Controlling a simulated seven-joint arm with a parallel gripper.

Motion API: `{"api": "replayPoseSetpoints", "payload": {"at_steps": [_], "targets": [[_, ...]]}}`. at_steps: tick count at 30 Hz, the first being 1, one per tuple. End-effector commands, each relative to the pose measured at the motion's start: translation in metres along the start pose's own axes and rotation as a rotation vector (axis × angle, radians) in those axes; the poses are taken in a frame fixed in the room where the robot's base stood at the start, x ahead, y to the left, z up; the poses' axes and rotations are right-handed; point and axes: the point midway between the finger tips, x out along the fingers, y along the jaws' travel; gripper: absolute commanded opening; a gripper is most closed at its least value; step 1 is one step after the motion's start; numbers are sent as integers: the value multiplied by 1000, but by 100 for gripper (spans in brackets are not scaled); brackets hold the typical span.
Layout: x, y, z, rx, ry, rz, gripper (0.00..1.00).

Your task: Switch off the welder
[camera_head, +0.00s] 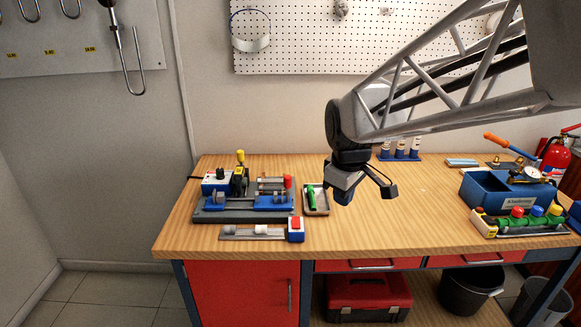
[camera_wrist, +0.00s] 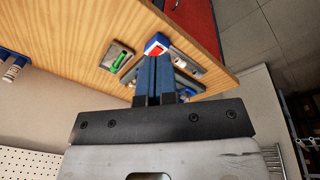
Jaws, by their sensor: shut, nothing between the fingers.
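The welder (camera_head: 245,205) is a grey base with blue clamps, grey pipe pieces, a yellow-topped part and a red knob. It sits on the left part of the wooden bench. A white and blue box with a red top (camera_head: 296,229) is at its front right corner; the box also shows in the wrist view (camera_wrist: 157,46). In the wrist view, my blue fingers (camera_wrist: 154,60) partly hide the welder.
A small tray (camera_head: 326,209) with a green tool (camera_head: 311,197) lies between the welder and my gripper. A blue toolbox (camera_head: 488,190) and a manifold with coloured knobs (camera_head: 520,221) stand at the right. The middle of the bench (camera_head: 400,225) is clear.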

Motion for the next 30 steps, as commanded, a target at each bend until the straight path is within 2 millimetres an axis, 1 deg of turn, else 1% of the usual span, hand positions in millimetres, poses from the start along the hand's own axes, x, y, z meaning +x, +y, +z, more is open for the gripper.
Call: {"api": "replayPoseSetpoints", "payload": {"at_steps": [1,9,21,27,30], "targets": [[4,5,-10,-33,-3,-3,0],[24,26,-58,-233,-10,-16,0],[63,50,-131,-525,-17,-35,0],[80,58,-159,-640,-18,-42,0],[86,60,-168,-677,-19,-45,0]]}}
